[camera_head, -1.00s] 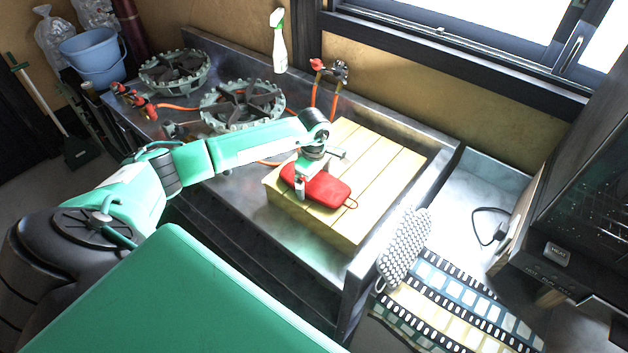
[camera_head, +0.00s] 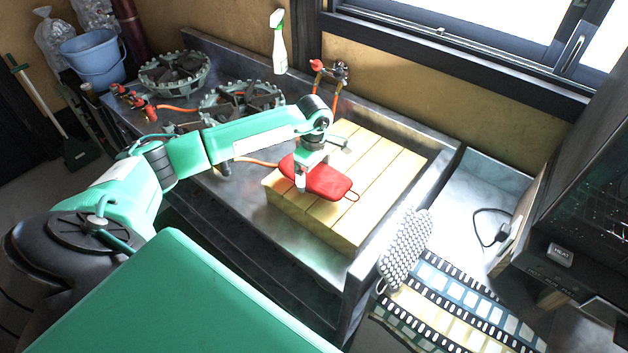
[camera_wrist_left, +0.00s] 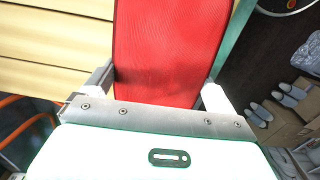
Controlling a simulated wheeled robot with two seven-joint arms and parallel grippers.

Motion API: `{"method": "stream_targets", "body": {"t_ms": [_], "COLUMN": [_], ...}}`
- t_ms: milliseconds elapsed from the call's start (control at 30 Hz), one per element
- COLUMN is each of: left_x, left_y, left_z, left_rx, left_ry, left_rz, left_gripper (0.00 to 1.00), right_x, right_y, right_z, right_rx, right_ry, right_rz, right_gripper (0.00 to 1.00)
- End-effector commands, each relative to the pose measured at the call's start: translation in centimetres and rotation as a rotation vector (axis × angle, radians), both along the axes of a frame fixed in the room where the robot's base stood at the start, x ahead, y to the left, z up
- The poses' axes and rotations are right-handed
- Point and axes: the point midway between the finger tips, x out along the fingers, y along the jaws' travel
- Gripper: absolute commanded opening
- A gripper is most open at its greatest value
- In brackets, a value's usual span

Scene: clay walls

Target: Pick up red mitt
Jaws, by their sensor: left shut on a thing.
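The red mitt (camera_head: 326,181) is over the left part of the pale slatted wooden box, with its hanging loop toward the right. My left gripper (camera_head: 301,184) is shut on the mitt's left part. In the left wrist view the red mitt (camera_wrist_left: 168,50) lies between the two fingers of my left gripper (camera_wrist_left: 158,85). The mitt appears slightly raised above the box. My right gripper is not in view.
The wooden box (camera_head: 375,180) stands in the metal counter. Two gas burners (camera_head: 240,98) with orange hoses are at the back left. A spray bottle (camera_head: 279,45) stands by the wall.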

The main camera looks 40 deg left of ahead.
Motion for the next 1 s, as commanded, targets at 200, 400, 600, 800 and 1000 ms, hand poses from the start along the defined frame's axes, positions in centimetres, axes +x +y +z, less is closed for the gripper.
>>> {"method": "stream_targets", "body": {"t_ms": [200, 400, 600, 800, 1000], "left_x": [0.2, 0.1, 0.1, 0.0, 0.0], "left_y": [0.1, 0.0, 0.0, 0.0, 0.0], "left_z": [6.2, 11.6, 14.9, 16.2, 16.4], "left_rx": [0.001, 0.001, -0.001, 0.0, 0.0], "left_ry": [-0.01, -0.007, -0.004, -0.002, -0.001], "left_rz": [-0.001, 0.0, 0.0, 0.0, 0.0], "left_gripper": [0.7, 0.7, 0.7, 0.7, 0.7], "right_x": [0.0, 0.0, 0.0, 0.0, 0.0], "right_y": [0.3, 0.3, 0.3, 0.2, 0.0], "right_z": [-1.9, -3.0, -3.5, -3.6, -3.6], "right_rx": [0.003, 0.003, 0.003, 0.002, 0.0], "right_ry": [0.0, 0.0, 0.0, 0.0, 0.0], "right_rz": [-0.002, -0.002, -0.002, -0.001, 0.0], "right_gripper": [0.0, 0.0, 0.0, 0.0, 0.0]}}
